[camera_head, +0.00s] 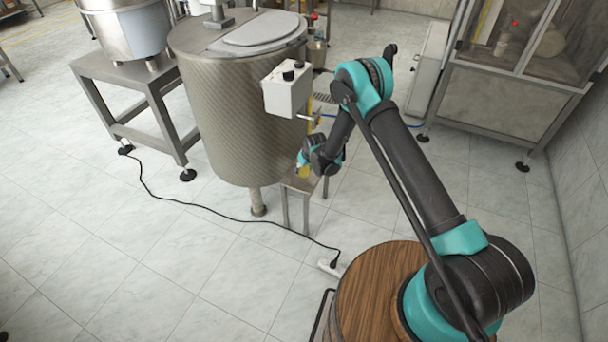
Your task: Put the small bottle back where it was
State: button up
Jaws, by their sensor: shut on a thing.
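My arm reaches out over the floor to a small metal stand (298,184) beside the large steel tank. My gripper (303,166) is low over the stand's top and points down. A small yellowish thing, which looks like the small bottle (304,173), shows at its fingertips. The gripper is shut on it. The wrist and fingers hide most of the bottle. I cannot tell whether its base touches the stand top.
The steel tank (240,120) stands close left of the gripper, with a white control box (287,88) above. A metal table (120,75) with a steel vessel is further left. A cabinet (510,90) stands at right. A black cable (210,206) crosses the otherwise clear floor.

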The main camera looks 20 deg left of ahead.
jog(key=shift+f, duration=1.55)
jog(key=shift+f, duration=0.15)
jog(key=o, duration=1.5)
jog(key=v, duration=1.2)
jog(key=shift+r, duration=0.2)
